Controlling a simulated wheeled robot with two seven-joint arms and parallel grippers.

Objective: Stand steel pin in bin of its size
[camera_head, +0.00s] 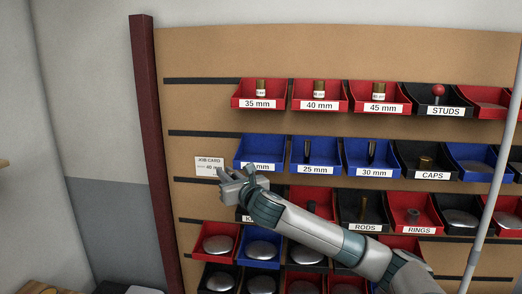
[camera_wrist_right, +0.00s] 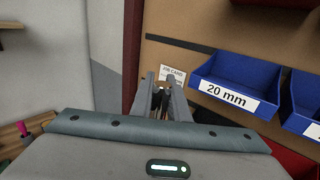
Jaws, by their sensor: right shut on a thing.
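My right gripper (camera_head: 226,180) is in front of the rack's left part, just below the job card (camera_head: 209,165) and left of the blue 20 mm bin (camera_head: 274,144). In the wrist view the right gripper (camera_wrist_right: 163,82) is shut on a small, dark, narrow thing (camera_wrist_right: 159,97), taken as the steel pin; the fingers hide most of it. The blue 20 mm bin (camera_wrist_right: 250,82) is to its right there. The blue 25 mm bin (camera_head: 315,158) and 30 mm bin (camera_head: 371,159) each hold an upright dark pin. My left gripper is not in view.
Red bins of 35 mm (camera_head: 258,92), 40 mm (camera_head: 319,94) and 45 mm (camera_head: 380,95) above hold brass-coloured pieces. STUDS, CAPS, RODS and RINGS bins fill the right. A grey pole (camera_head: 490,190) crosses the right side. A dark red post (camera_head: 148,120) edges the board.

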